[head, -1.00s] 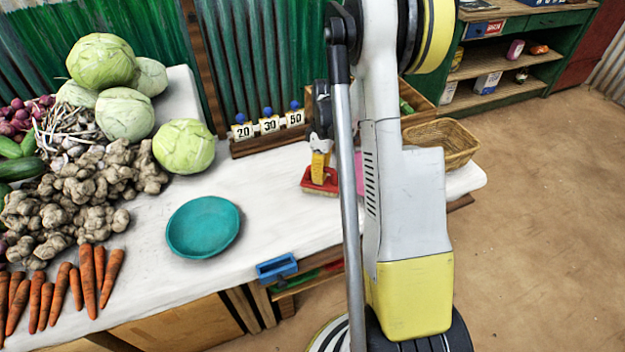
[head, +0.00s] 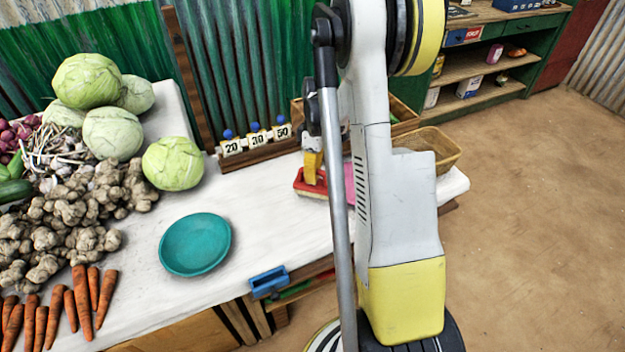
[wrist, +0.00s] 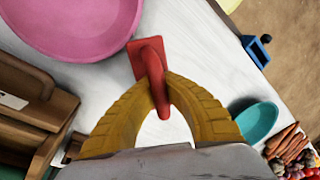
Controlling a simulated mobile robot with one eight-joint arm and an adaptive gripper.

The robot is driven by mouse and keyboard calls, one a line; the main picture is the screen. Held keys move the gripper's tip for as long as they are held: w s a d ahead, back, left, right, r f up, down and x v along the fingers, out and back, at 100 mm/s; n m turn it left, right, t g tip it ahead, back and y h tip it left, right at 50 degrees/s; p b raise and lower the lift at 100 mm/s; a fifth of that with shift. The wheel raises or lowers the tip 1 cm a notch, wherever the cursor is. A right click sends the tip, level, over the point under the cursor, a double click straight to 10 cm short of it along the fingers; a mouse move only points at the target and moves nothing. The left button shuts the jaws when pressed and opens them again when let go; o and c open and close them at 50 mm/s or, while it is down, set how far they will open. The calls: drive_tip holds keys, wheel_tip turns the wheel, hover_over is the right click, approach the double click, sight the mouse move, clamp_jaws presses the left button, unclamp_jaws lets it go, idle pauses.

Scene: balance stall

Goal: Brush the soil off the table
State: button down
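My gripper (wrist: 159,82) has its yellow fingers closed on the handle of a red brush (wrist: 150,58). In the head view the gripper (head: 313,165) and the red brush (head: 308,190) are over the right part of the white table (head: 270,215), partly behind my arm. The brush is at or just above the tabletop; I cannot tell if it touches. A pink basin (wrist: 75,22) is beside the brush and mostly hidden by my arm in the head view (head: 350,183). I cannot make out any soil on the visible tabletop.
A teal bowl (head: 195,245) stands mid-table, with carrots (head: 80,305), ginger (head: 75,210) and cabbages (head: 112,133) to its left. Price blocks (head: 256,140) line the back edge. A blue object (head: 268,280) is at the front edge. A wicker basket (head: 435,148) is at the right.

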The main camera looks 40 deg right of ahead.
drive_tip(key=shift+r, duration=0.65)
drive_tip(key=shift+a+p+v, duration=0.15)
drive_tip(key=shift+p+v, duration=0.4)
drive_tip(key=shift+v, duration=0.2)
drive_tip(key=shift+a+p+v, duration=0.1)
drive_tip(key=shift+p+v, duration=0.4)
drive_tip(key=shift+v, duration=0.2)
